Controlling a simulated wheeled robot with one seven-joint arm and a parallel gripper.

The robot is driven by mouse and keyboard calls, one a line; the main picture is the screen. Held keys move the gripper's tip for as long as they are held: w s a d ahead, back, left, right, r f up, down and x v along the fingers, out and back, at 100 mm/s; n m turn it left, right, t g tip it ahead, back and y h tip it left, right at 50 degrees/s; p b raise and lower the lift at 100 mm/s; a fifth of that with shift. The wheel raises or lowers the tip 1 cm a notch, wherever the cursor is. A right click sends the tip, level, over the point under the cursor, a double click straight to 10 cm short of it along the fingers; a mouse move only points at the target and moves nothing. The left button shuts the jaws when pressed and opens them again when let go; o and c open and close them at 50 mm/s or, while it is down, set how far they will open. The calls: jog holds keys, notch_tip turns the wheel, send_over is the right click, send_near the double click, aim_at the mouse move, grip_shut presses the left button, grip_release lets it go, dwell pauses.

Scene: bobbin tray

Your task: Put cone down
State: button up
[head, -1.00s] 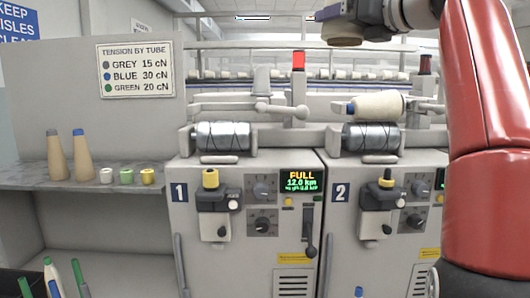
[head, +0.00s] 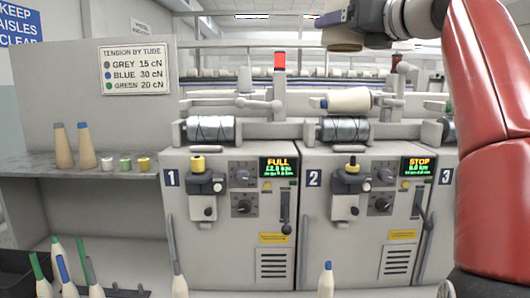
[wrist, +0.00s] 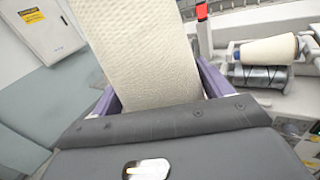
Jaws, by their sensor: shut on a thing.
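My gripper (wrist: 158,85) is shut on a cream yarn cone (wrist: 145,45), with a purple finger on each side of it in the wrist view. The cone's far end is cut off by the frame's top edge.
A grey shelf (head: 30,166) at left holds two tan tubes (head: 75,147) with grey and blue tips and small white, green and yellow pieces. Below it, a dark crate (head: 15,288) holds several bobbins. Unit 1's display (head: 278,167) reads FULL; unit 2's (head: 418,167) reads STOP.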

notch_tip(320, 180, down, 78)
jog(key=s+n+g+y, duration=0.1)
jog(key=n+g+y, duration=0.3)
jog(key=y, duration=0.1)
jog(key=shift+s+d+f+n+g, duration=0.15)
jog(key=shift+s+f+n+g, duration=0.15)
jog(key=shift+n+g, duration=0.1)
